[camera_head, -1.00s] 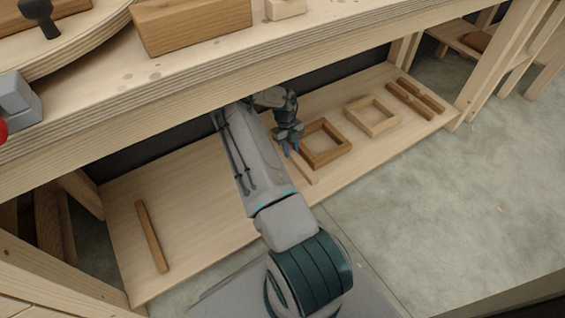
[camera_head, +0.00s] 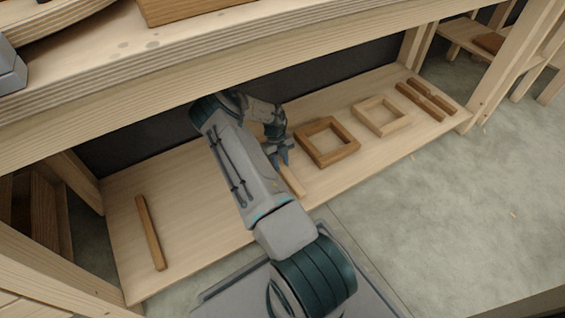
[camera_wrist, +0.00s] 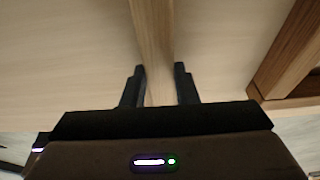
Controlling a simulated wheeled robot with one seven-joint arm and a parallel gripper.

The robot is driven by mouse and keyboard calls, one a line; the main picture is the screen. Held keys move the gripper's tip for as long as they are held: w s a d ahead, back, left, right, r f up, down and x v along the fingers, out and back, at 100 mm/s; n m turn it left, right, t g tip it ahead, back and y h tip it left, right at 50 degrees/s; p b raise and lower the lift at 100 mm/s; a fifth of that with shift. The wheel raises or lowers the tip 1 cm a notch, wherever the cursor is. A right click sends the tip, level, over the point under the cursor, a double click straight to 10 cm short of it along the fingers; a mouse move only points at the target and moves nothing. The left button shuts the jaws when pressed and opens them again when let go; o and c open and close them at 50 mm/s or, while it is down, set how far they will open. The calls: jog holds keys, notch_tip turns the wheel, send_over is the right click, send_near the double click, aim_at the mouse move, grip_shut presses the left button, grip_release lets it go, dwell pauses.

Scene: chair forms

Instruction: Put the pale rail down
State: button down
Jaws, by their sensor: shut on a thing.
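The pale rail (camera_head: 291,179) is a light wooden bar on or just above the lower shelf, left of the brown square frame (camera_head: 327,142). My gripper (camera_head: 281,158) is shut on it. In the wrist view the pale rail (camera_wrist: 153,45) runs away between the dark fingers of my gripper (camera_wrist: 159,85). Whether the rail touches the shelf board (camera_head: 190,190) cannot be told. Part of the rail is hidden by my gripper and arm.
A pale square frame (camera_head: 381,116) and darker brown rails (camera_head: 420,101) lie to the right on the shelf. A lone brown rail (camera_head: 150,233) lies at the left. The bench top (camera_head: 200,50) overhangs the shelf. Shelf space between the lone rail and my arm is bare.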

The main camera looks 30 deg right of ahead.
jog(key=shift+f, duration=0.15)
jog(key=c, duration=1.1)
grip_release()
jog(key=shift+c, duration=0.2)
jog(key=p+v, duration=0.5)
jog(key=v, duration=0.7)
